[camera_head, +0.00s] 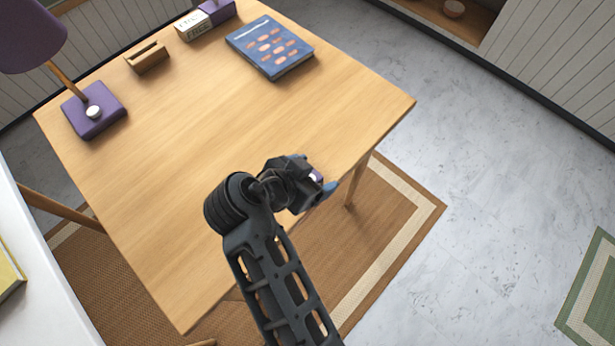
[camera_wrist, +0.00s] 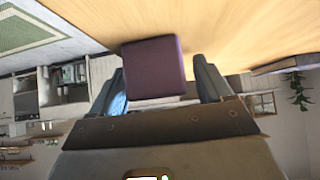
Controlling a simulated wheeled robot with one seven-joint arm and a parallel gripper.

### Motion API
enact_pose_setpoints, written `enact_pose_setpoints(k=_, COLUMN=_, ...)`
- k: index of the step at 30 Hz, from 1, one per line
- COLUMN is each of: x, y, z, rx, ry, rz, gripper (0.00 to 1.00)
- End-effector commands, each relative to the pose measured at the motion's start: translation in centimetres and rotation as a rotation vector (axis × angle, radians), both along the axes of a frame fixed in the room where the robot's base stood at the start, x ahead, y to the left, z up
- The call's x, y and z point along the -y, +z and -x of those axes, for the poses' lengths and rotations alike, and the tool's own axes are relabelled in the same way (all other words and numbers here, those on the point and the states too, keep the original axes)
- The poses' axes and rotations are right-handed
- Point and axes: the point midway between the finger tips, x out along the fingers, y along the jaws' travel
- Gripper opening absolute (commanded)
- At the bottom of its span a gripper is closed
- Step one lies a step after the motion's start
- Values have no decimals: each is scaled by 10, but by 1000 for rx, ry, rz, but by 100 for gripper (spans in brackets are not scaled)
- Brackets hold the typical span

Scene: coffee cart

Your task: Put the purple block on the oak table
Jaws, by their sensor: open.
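In the wrist view the block appears to touch the wooden surface, with slim gaps beside the fingers. My gripper is open around the block, low over the right edge of the oak table (camera_head: 190,140). The gripper hides most of the block in the head view, so its exact contact with the table is hard to see there.
A purple lamp (camera_head: 94,110) stands at the table's left. A wooden holder (camera_head: 147,58), a small lettered box (camera_head: 192,25) and a blue book (camera_head: 269,46) lie toward the back. The table's middle is clear. A brown rug (camera_head: 400,205) lies below the right edge.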

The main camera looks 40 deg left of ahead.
Motion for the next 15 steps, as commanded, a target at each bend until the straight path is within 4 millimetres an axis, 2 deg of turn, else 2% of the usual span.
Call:
enact_pose_setpoints(k=2, x=0, y=0, z=0, rx=0, ry=0, rz=0, gripper=79)
enact_pose_setpoints(k=15, x=0, y=0, z=0, rx=0, ry=0, rz=0, gripper=38)
